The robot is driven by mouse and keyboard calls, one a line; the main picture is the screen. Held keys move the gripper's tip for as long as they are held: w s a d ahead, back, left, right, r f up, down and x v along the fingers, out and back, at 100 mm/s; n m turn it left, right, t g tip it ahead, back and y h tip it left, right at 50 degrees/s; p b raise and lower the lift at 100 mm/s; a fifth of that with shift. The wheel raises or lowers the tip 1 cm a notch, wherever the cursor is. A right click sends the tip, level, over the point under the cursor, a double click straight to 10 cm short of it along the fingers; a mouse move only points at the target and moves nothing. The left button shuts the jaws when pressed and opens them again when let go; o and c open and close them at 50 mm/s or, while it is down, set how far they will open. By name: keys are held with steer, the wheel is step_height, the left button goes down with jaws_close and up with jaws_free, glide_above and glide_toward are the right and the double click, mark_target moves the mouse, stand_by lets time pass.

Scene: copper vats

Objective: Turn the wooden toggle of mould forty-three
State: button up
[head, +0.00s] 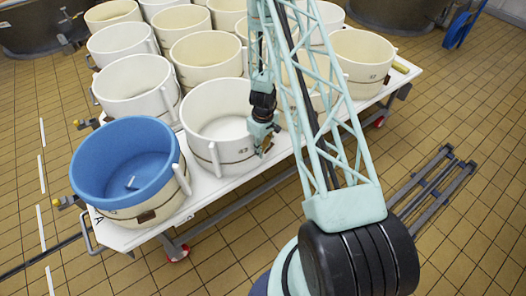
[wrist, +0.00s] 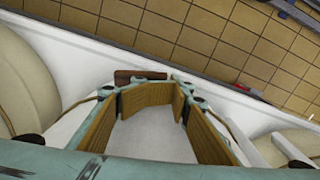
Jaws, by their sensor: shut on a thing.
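Mould forty-three (head: 205,148) is a white round tub with a cord band, standing behind and right of the blue-lined mould on the white table. My gripper (head: 264,150) is low at its right side. In the wrist view, my gripper (wrist: 150,86) has wood-coloured pads and its fingertips are shut on a dark brown wooden toggle (wrist: 138,75). Cords show on both sides of the fingers. Whether the toggle has turned cannot be told.
A blue-lined mould (head: 140,205) stands at the table's near left corner. Several other white moulds fill the white table (head: 215,187) behind and to the right. Pale mould walls flank my gripper in the wrist view. Tiled floor is open in front; a grey metal frame (head: 432,190) lies at right.

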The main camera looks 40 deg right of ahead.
steer(key=o, duration=0.5)
steer(key=shift+d+f, duration=0.1)
steer(key=shift+f, duration=0.1)
steer(key=shift+c, duration=0.2)
steer(key=shift+s+a+b, duration=0.1)
steer(key=shift+a+b, duration=0.15)
steer(key=shift+b, duration=0.2)
steer(key=s+a+b, duration=0.2)
steer(key=a+b, duration=1.1)
steer(key=a, duration=0.2)
steer(key=shift+s, duration=0.35)
stand_by(1.6)
steer(key=shift+r, duration=0.1)
stand_by(0.9)
